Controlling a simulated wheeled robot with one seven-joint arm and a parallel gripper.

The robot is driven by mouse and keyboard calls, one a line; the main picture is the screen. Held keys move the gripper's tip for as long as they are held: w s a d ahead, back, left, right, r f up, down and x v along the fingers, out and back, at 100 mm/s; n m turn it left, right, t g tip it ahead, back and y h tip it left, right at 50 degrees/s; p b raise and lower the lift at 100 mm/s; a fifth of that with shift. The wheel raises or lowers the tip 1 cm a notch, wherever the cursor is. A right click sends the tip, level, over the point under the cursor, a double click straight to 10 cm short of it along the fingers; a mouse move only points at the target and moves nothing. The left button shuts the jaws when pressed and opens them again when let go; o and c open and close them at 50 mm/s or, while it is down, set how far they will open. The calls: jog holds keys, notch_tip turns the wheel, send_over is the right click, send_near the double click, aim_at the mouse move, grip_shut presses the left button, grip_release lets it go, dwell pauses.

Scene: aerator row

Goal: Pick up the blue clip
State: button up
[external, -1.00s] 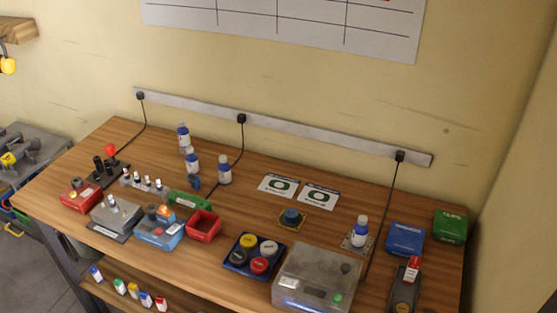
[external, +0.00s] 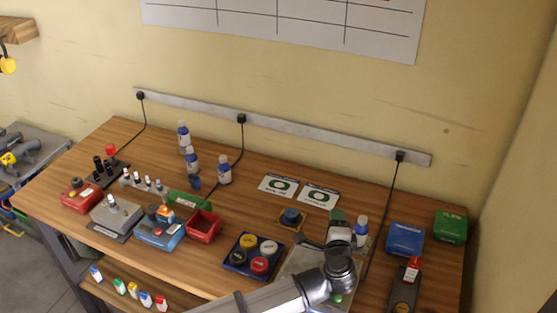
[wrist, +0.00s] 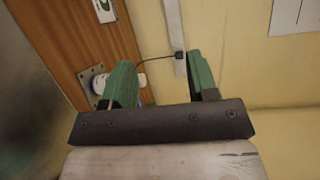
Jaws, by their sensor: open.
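I cannot pick out a blue clip for certain. A small blue piece (external: 196,184) stands by the white bottles at the back left of the bench; it is too small to identify. My gripper (external: 338,218) is over the right part of the bench, beside a white bottle with a blue label (external: 361,228), well to the right of that piece. In the wrist view my gripper (wrist: 160,83) has its green fingers spread apart, with nothing held between them. A white and blue bottle shows partly behind the left finger.
A blue box (external: 405,238) and a green box (external: 450,226) stand at the right end. A blue tray of round caps (external: 233,265), a red bin (external: 203,227) and several devices fill the front. A black cord (external: 384,215) hangs near my gripper. Two printed cards lie mid-bench.

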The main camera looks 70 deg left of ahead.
jog(key=s+a+f+g, duration=0.1)
jog(key=s+a+g, duration=0.15)
jog(key=a, duration=0.35)
jog(key=s+a+f+m+g, duration=0.1)
jog(key=s+a+g, duration=0.15)
jog(key=a, duration=0.35)
jog(key=s+a+f+g, duration=0.1)
jog(key=s+a+g, duration=0.15)
jog(key=a, duration=0.35)
jog(key=m+g+h, duration=0.4)
jog(key=g+h, duration=0.1)
jog(key=g, duration=0.2)
send_near(199, 181)
jog(key=shift+g, duration=0.25)
jog(key=x, duration=0.5)
jog(key=shift+s, duration=0.3)
jog(key=shift+w+f+x, duration=0.1)
jog(key=shift+w+x, duration=0.1)
jog(key=shift+x, duration=1.15)
jog(key=shift+w+f+x, duration=0.15)
jog(key=shift+x, duration=1.2)
jog(key=shift+a, duration=0.15)
grip_shut()
